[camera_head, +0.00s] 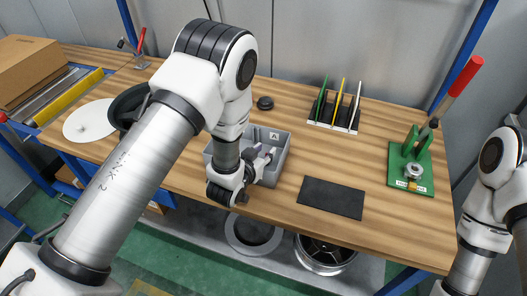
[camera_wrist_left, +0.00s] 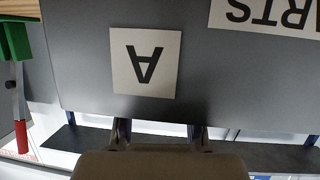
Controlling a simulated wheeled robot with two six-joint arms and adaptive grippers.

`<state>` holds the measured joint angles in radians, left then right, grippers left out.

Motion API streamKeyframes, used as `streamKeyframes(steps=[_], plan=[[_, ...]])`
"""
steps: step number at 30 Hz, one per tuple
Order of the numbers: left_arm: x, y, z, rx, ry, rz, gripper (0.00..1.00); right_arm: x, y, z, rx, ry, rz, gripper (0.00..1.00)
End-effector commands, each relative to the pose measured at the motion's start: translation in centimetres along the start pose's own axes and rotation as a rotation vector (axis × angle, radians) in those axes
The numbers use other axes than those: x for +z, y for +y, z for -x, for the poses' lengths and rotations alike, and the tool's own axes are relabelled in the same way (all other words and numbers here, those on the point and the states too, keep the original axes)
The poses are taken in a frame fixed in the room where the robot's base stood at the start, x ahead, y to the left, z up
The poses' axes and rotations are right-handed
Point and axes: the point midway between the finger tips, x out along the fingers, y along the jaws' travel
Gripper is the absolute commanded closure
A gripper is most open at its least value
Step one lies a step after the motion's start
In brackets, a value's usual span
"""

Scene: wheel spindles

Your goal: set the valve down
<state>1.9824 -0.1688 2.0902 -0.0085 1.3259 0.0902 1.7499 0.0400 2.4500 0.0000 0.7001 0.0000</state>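My left gripper (camera_head: 264,155) reaches into the grey bin (camera_head: 284,163), pointing toward its far wall. In the left wrist view its two fingers (camera_wrist_left: 158,130) stand apart at the bottom, with nothing visible between them. The grey wall with the "A" label fills most of that view. No valve can be made out for certain. A small metal part with a brass-coloured end (camera_head: 413,171) sits on the green fixture (camera_head: 424,183) at the right and may be the valve. My right gripper is out of view; only its arm shows at the right edge.
A black mat (camera_head: 331,197) lies bare right of the bin. A rack (camera_head: 333,122) with several coloured plates stands behind. A red-handled clamp (camera_head: 464,78) rises over the fixture. A black bowl (camera_head: 126,107), a white disc (camera_head: 88,121) and a cardboard box (camera_head: 30,70) are at left.

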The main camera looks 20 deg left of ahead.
Motion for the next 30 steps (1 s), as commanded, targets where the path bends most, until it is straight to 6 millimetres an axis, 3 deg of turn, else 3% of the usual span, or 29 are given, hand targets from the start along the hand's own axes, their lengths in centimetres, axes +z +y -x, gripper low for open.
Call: streamKeyframes(steps=[5,9,10,19,21,25,30], plan=[[-0.1,0.0,0.1,0.0,0.0,0.0,0.67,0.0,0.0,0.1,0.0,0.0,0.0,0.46],[-1.8,0.0,0.7,0.0,0.001,0.0,0.67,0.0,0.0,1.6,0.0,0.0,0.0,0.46],[-1.2,0.0,1.0,0.0,-0.002,0.0,0.67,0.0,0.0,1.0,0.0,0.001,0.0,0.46],[-0.8,0.0,8.8,-0.001,-0.003,-0.001,0.67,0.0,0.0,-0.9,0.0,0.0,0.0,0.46],[-1.3,0.0,10.5,-0.001,-0.004,0.0,0.67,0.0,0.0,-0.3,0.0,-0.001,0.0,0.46],[-1.3,0.0,12.1,0.0,-0.002,0.001,0.67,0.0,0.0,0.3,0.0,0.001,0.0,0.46],[-1.1,0.0,12.5,0.0,-0.001,0.001,0.67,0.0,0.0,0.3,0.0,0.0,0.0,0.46]])
